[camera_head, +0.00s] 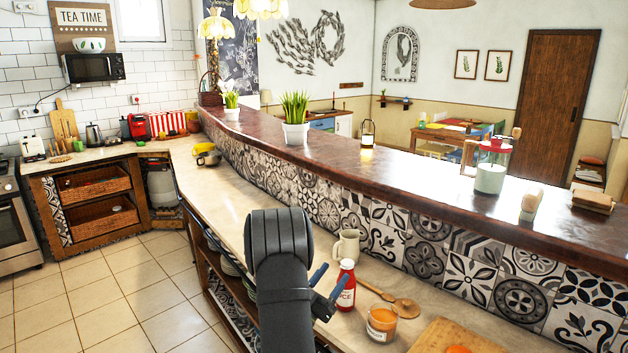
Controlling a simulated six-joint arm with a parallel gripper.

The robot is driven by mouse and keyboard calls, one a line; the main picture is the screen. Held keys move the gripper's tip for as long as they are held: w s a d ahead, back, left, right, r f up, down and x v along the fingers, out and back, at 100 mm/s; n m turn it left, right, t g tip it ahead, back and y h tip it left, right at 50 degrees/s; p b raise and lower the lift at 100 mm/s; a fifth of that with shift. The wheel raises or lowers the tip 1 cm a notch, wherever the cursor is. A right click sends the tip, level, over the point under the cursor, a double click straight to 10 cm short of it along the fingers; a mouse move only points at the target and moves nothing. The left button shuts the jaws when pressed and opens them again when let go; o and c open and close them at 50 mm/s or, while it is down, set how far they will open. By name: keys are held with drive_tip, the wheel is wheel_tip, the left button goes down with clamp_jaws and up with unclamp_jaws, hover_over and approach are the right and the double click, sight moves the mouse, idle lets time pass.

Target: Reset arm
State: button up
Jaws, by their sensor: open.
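My arm (280,255) rises from the bottom middle of the head view, in front of the lower counter. My gripper (322,290) shows partly behind the arm's right side, with its blue fingers apart and nothing seen between them. A red sauce bottle (346,287) stands upright just right of the fingers. I cannot tell whether they touch it. The arm hides part of the counter and the shelves below.
The tiled floor (120,290) at left is clear.

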sight(347, 264)
drive_tip(key=shift+w+d+r, duration=0.2)
drive_tip(key=shift+w+d, duration=0.45)
drive_tip(key=shift+w, duration=0.05)
drive_tip(key=shift+w+d+r, duration=0.15)
drive_tip(key=shift+w+d, duration=0.45)
drive_tip(key=shift+w, duration=0.05)
